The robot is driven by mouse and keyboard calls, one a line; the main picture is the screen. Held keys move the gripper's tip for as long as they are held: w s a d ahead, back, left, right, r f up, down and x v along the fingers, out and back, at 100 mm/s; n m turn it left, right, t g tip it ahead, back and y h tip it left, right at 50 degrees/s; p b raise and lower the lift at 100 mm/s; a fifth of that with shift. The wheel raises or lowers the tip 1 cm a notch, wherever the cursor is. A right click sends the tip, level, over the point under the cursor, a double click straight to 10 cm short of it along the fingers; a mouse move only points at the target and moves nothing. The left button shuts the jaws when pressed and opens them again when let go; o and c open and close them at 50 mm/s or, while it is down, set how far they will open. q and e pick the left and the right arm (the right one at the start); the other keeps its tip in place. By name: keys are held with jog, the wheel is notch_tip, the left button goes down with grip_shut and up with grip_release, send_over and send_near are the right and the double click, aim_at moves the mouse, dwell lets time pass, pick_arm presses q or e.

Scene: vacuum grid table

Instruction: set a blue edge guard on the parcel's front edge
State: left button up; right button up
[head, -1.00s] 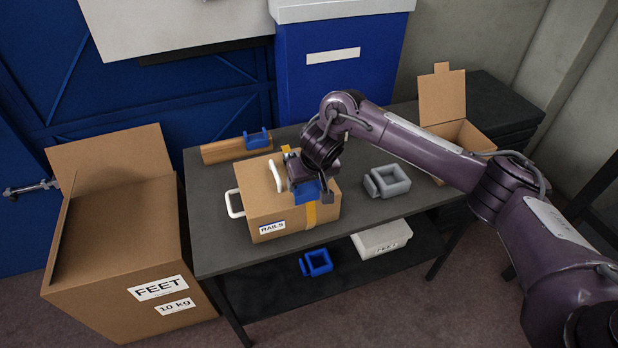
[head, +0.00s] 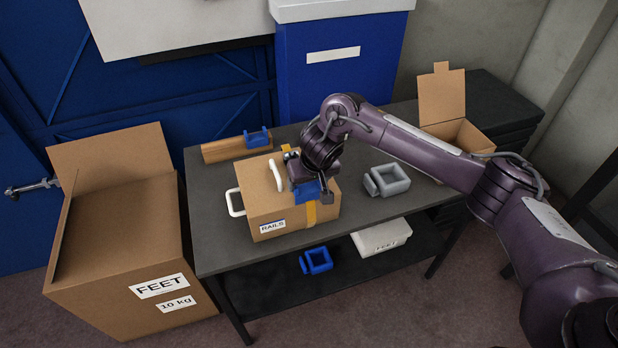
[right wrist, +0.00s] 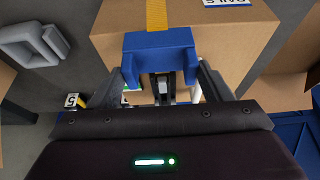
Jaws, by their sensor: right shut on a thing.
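The parcel (head: 265,212) is a brown carton with a "RAILS" label, white handles and a yellow strap, standing on the dark table. My right gripper (head: 312,188) is shut on a blue edge guard (head: 306,194). The guard is at the parcel's front upper edge, over the line of the strap. In the right wrist view the guard (right wrist: 158,42) lies across the strap, between my fingers (right wrist: 160,84). I cannot tell whether it is fully seated. A second blue guard (head: 258,138) is on a wooden block at the back left. My left gripper is out of view.
A grey block-shaped part (head: 388,181) lies right of the parcel. An open carton (head: 466,138) stands at the table's right end. A large "FEET" carton (head: 130,255) stands left of the table. A blue frame (head: 316,261) and white box (head: 381,238) are below the tabletop.

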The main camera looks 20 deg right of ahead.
aim_at(309, 191)
jog(key=shift+f+b, duration=0.6)
jog(key=shift+f, duration=1.35)
jog(key=o, duration=1)
jog(key=shift+o, duration=0.2)
jog(key=shift+r, duration=0.1)
jog(key=v, duration=0.7)
jog(key=shift+r+p, duration=0.3)
jog(key=shift+p, duration=0.15)
jog(key=shift+s, duration=0.15)
